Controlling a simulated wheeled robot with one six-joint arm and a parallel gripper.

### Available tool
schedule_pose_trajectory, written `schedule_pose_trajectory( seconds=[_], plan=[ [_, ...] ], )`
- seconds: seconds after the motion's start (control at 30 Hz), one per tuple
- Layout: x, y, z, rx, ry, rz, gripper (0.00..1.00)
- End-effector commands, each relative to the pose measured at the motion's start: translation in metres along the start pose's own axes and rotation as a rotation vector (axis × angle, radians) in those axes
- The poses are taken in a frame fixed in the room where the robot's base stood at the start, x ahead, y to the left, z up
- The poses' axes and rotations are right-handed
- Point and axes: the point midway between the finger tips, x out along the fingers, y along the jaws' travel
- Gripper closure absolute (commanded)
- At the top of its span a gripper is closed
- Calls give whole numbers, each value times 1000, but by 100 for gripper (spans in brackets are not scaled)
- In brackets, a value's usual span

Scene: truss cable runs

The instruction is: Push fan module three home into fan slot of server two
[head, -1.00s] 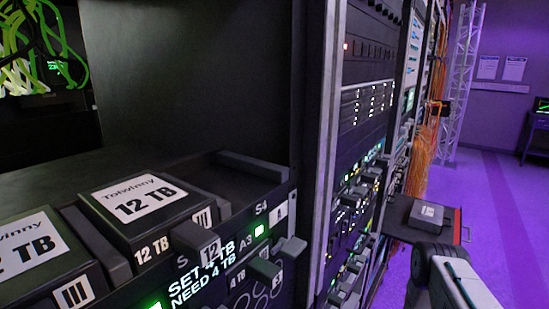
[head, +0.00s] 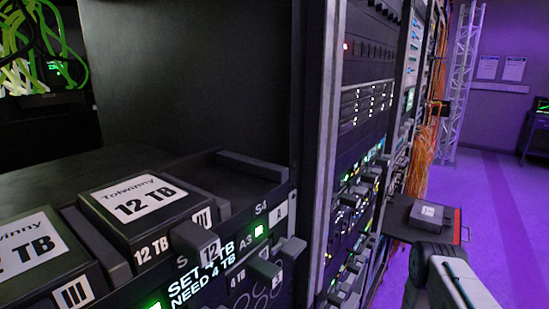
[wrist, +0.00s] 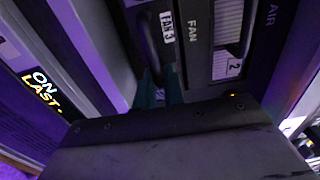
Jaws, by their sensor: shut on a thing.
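Fan module three, with a white "FAN 3" label (wrist: 167,27), shows at the top of the wrist view. Beside it on the right is a dark panel marked "FAN" (wrist: 193,24). My gripper (wrist: 160,88) has its teal fingertips close together against the near end of the module, shut on it. How deep the module sits in the fan slot cannot be told. In the head view, my arm is at the lower right and the gripper does not show.
A lit "ON LAST" display (wrist: 47,90) is at left. Purple floor is clear at right.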

Motion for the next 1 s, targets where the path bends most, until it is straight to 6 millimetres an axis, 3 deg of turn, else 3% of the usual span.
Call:
schedule_pose_trajectory(
  seconds=[1.0],
  plan=[
    [26,0,0,0,-1,0,100]
  ],
)
